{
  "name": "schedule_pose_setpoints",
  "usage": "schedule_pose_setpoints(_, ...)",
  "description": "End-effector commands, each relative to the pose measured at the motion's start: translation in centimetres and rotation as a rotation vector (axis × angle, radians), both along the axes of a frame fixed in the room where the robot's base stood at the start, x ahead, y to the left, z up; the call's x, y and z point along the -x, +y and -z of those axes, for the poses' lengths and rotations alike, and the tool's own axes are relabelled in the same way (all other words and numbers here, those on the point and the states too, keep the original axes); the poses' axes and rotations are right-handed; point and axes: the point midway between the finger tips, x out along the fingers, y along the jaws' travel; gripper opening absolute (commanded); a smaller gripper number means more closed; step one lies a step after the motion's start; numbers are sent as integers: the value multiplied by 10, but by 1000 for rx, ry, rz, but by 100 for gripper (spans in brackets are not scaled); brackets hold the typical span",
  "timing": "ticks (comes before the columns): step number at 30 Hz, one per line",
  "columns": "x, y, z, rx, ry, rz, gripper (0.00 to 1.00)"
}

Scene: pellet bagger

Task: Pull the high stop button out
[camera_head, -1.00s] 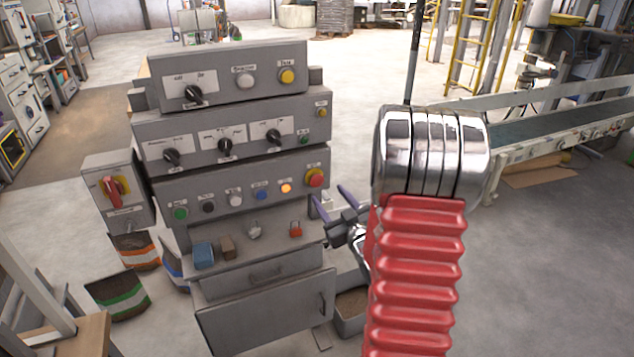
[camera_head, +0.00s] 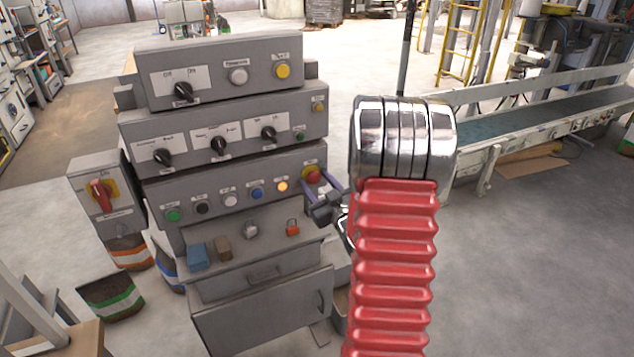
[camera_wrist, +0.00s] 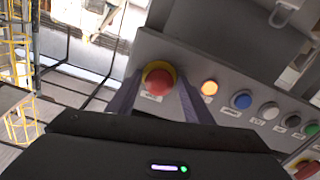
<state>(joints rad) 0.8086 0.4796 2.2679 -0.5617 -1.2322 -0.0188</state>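The high stop button (camera_head: 312,174) is a red mushroom head on a yellow ring, at the right end of the panel's row of round buttons. The wrist view shows it (camera_wrist: 158,78) nearly face-on, in the upper middle. My gripper (camera_head: 315,181) is at this button from the front right. Its two purple-grey fingers are apart, one on each side of the red head, and in the wrist view (camera_wrist: 157,92) gaps show between them and the head. Whether the fingertips reach behind the head I cannot tell.
An orange lit button (camera_wrist: 209,88) and a blue button (camera_wrist: 242,100) sit just beside the right finger in the wrist view. A lower ledge (camera_head: 215,275) carries a blue block (camera_head: 197,257) and a red-orange button (camera_head: 292,228). A conveyor (camera_head: 540,120) stands at right. Open floor lies between.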

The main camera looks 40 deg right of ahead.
Motion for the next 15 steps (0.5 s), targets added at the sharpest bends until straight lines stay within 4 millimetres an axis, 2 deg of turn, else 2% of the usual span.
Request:
schedule_pose_setpoints(2, 0, 0, 0, 0, 0, 1, 40)
schedule_pose_setpoints(15, 1, -1, 0, 0, 1, 2, 9)
